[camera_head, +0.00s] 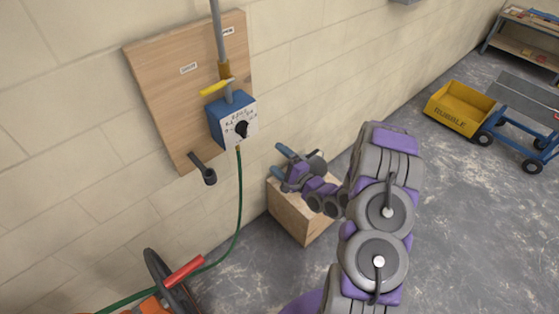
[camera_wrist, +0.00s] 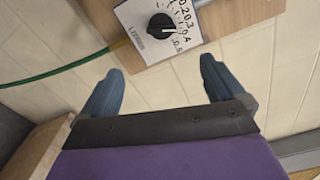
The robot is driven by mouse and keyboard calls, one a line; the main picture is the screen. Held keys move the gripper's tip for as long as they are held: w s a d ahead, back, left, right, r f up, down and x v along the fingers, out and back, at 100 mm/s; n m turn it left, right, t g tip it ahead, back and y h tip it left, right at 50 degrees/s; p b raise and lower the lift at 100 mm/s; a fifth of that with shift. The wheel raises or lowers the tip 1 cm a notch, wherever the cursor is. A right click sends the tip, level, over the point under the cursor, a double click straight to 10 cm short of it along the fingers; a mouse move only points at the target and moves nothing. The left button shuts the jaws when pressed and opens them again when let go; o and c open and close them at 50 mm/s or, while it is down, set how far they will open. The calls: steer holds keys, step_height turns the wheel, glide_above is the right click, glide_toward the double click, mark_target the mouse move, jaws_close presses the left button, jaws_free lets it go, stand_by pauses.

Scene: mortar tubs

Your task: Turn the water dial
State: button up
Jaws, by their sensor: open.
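The water dial is a black knob (camera_head: 242,129) on the white marked face of a blue box (camera_head: 216,124), fixed to a wooden board on the wall. In the wrist view the knob (camera_wrist: 161,26) is at the top, with a white pointer line aimed right and numbers along its right side. My gripper (camera_head: 283,161) is open and empty, below and to the right of the box in the head view. In the wrist view its two blue fingers (camera_wrist: 163,78) are spread wide, and the knob lies beyond them, apart from both.
A yellow-handled valve (camera_head: 216,86) and grey pipe sit above the box. A green hose (camera_head: 239,200) hangs below it. A dark hook (camera_head: 203,170) sticks out from the wooden board (camera_head: 160,75). A wooden block (camera_head: 293,217) stands beneath my gripper. A yellow rubble tub (camera_head: 459,107) is far right.

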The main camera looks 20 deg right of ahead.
steer(key=shift+f, duration=0.1)
steer(key=shift+c, duration=1.3)
steer(key=shift+w+d+f+n+b, duration=0.1)
steer(key=shift+n+b, duration=0.7)
steer(key=shift+b, duration=0.1)
steer(key=shift+c, duration=0.7)
steer(key=n+b, duration=0.1)
steer(key=n, duration=0.1)
steer(key=n+b, duration=0.2)
steer(key=shift+d+f+b, duration=0.15)
steer(key=shift+f+b, duration=0.05)
steer(key=shift+b, duration=0.1)
steer(key=c, duration=0.3)
steer(key=n+b, duration=0.2)
steer(key=n, duration=0.1)
steer(key=shift+c, duration=0.8)
steer(key=n+b, duration=0.3)
steer(key=n, duration=0.1)
steer(key=shift+r, duration=0.1)
steer(key=shift+c, duration=0.8)
steer(key=n+b, duration=0.4)
steer(key=b, duration=0.1)
glide_toward(247, 132)
steer(key=x, duration=0.8)
steer(key=shift+w, duration=0.4)
